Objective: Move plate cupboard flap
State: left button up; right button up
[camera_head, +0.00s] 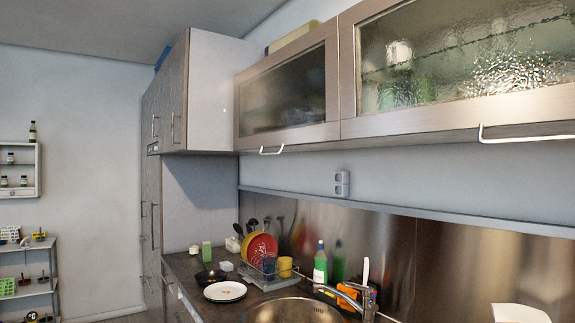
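The wall cupboard has two glass-fronted flaps with metallic frames, and both look shut. The left flap (290,93) has dark glass and a white bar handle (271,151) at its lower edge. The right flap (462,65) is nearer and larger, with textured glass and a white handle (525,134) below. Green and pale items show blurred behind its glass. I cannot tell which flap is the plate cupboard's. Neither of my grippers is in view.
Below are a counter with a sink (295,310), faucet (355,297), green bottle (320,264), dish rack with red plate (262,249) and a white plate (225,291). A tall cabinet (190,95) stands at the left. The space before the flaps looks clear.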

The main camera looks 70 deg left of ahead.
aim_at(291, 96)
jog(key=i+l+u, duration=0.2)
jog(key=l+u, duration=0.2)
jog(key=l, duration=0.25)
jog(key=u, duration=2.15)
jog(key=i+l, duration=0.05)
